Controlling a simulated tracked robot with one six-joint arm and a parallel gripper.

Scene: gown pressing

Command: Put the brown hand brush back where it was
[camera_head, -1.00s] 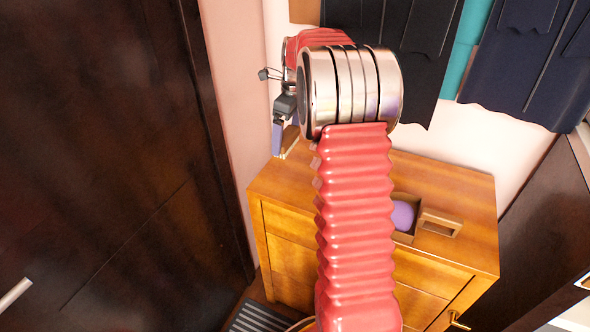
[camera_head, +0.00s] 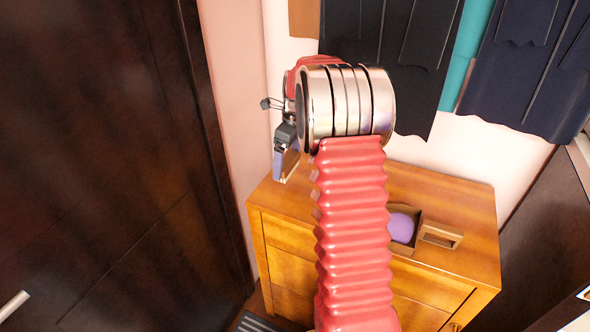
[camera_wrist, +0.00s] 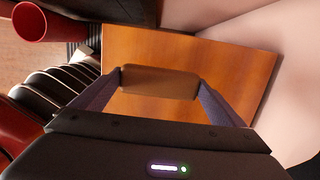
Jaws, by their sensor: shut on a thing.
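The brown hand brush (camera_wrist: 160,84) shows in the wrist view as a tan block between my two fingertips. My gripper (camera_wrist: 158,79) is shut on it, one finger at each end. In the head view my gripper (camera_head: 284,162) is at the back left of the wooden cabinet (camera_head: 445,192), with its fingers pointing down near the top. The brush is mostly hidden there by the fingers. The cabinet top (camera_wrist: 225,58) lies under the brush in the wrist view. I cannot tell whether the brush touches it.
A small box with a purple ball (camera_head: 402,227) stands on the cabinet's right part. Dark garments (camera_head: 425,50) hang behind. A dark door (camera_head: 90,150) is at left.

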